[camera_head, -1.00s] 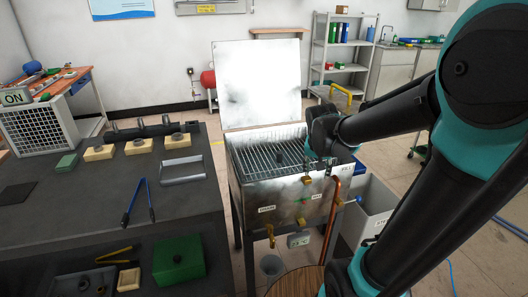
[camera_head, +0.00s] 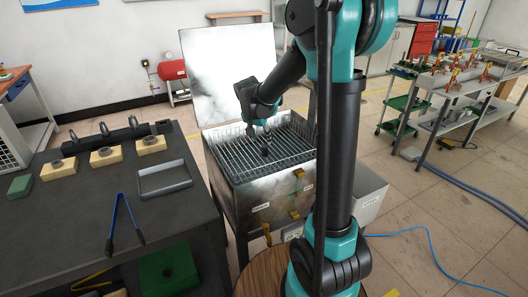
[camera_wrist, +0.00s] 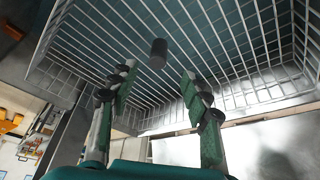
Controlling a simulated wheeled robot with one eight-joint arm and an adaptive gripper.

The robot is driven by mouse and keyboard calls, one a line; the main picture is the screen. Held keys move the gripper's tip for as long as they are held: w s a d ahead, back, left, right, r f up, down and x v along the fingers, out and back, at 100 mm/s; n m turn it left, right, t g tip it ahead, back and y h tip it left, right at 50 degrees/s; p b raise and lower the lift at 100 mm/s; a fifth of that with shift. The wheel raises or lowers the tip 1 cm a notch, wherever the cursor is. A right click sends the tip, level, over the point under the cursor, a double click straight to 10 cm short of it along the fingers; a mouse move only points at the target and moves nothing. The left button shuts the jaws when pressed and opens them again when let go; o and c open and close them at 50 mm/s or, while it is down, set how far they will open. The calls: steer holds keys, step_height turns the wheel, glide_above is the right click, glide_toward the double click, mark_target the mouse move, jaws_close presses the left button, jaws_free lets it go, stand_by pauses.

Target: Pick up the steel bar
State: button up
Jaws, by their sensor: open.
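A short dark cylinder (camera_head: 266,151), which looks like the steel bar, stands in the wire basket (camera_head: 226,163) of an open-lidded metal tank (camera_head: 262,196). In the wrist view the dark cylinder (camera_wrist: 158,53) shows against the basket's wires, beyond and between the fingertips. My gripper (camera_wrist: 158,80) is open and empty, with one green-padded finger on each side. In the head view my gripper (camera_head: 259,132) is over the basket, just behind and above the cylinder. The fingers appear apart from the cylinder.
The raised lid (camera_head: 232,75) stands behind the basket, and the basket rim surrounds the cylinder. A dark workbench (camera_head: 90,215) on the left holds a grey tray (camera_head: 164,179), blue-handled tongs (camera_head: 124,220) and several yellow blocks. A red tank (camera_head: 174,70) is by the wall.

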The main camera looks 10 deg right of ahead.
mark_target(264, 146)
steer(key=shift+d+x, duration=0.2)
steer(key=shift+x, duration=4.15)
jaws_close()
